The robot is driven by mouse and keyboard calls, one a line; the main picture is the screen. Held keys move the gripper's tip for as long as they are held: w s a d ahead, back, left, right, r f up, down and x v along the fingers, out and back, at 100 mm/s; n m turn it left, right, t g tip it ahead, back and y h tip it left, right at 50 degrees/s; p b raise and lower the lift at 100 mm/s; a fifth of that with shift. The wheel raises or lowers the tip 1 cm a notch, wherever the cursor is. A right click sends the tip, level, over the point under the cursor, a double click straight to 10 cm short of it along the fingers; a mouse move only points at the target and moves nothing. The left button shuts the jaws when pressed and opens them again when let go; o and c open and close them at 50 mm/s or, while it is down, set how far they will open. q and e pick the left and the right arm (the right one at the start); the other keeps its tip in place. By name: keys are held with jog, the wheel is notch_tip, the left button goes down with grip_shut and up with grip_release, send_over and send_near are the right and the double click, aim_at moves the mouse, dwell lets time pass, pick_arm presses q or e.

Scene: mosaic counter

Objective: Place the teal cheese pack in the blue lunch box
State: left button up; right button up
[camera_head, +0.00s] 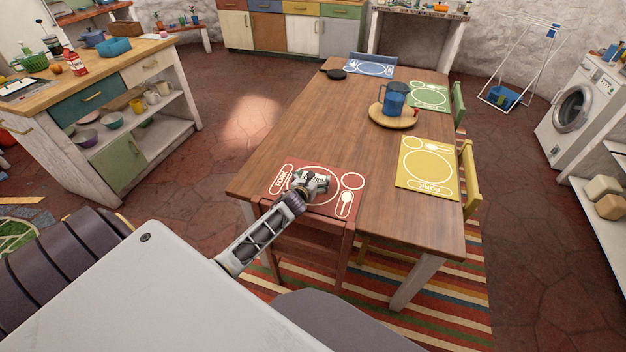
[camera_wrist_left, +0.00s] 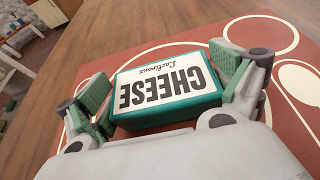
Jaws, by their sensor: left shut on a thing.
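The teal cheese pack (camera_wrist_left: 165,92) lies between the two finger pads of my left gripper (camera_wrist_left: 168,98) in the left wrist view, its white label facing the camera. My left gripper (camera_head: 312,186) is shut on it over the red placemat (camera_head: 289,181) at the table's near end. In the head view the gripper mostly hides the pack. Whether the pack touches the mat I cannot tell. A blue open box (camera_head: 114,48), which looks like the lunch box, stands on the wooden counter at the upper left. My right gripper is not in view.
The dining table (camera_head: 300,130) also bears yellow (camera_head: 428,167), green and blue placemats, and a blue pitcher (camera_head: 394,99) on a round board. A red chair (camera_head: 310,240) stands at its near end. A milk carton (camera_head: 78,61) and blue pot (camera_head: 92,38) stand near the box.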

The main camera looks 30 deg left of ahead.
pick_arm(q)
jog(key=shift+f, duration=0.15)
jog(key=o, duration=1)
jog(key=shift+c, duration=0.2)
jog(key=shift+p+v, duration=0.4)
jog(key=shift+v, duration=5.65)
